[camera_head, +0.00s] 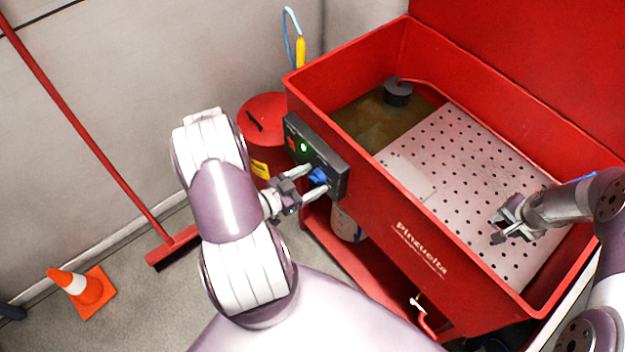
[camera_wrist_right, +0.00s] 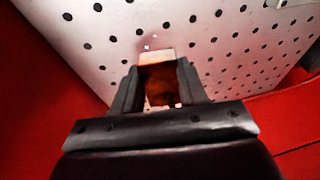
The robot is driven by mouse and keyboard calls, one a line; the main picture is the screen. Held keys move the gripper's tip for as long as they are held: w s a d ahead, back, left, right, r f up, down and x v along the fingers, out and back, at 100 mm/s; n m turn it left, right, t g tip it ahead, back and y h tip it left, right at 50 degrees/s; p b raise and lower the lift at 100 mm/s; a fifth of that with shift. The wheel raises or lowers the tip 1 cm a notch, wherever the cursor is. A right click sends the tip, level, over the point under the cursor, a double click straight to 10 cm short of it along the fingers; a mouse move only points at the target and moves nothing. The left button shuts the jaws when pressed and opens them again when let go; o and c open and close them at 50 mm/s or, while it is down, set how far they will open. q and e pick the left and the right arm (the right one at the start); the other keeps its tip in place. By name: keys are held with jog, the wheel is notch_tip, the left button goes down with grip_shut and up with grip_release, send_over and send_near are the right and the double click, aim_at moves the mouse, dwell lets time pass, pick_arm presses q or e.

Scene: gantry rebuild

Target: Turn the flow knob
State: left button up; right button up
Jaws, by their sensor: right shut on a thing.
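The blue flow knob (camera_head: 318,176) is on the dark control panel (camera_head: 331,168) on the red basin's left outer side. My left gripper (camera_head: 316,180) is at the panel with its fingers apart, one on each side of the knob. I cannot tell whether either finger touches it. My right gripper (camera_head: 503,228) is over the perforated plate inside the basin. It is shut on a small brown-orange part with a pale edge (camera_wrist_right: 160,84), seen between the fingers in the right wrist view. Most of that part is hidden in the head view.
The red basin (camera_head: 365,210) has raised walls around the perforated plate (camera_head: 455,150). A green light (camera_head: 304,147) glows on the panel. A red drum (camera_head: 262,110) stands behind my left arm. A red broom (camera_head: 85,130) and an orange cone (camera_head: 84,290) are at left.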

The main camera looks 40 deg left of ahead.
pick_arm(q)
jog(key=v, duration=1.2)
jog(key=shift+f, duration=0.1)
dwell(4.5)
jog(key=w+d+f+n+t, duration=0.1)
jog(key=w+d, duration=0.3)
jog(key=w, duration=0.7)
jog(key=shift+w+d+f+n+t+y, duration=0.15)
jog(key=shift+w+f+n+t+y, duration=0.15)
jog(key=shift+f+t, duration=0.1)
jog(key=shift+c, duration=0.3)
jog(key=c, duration=1)
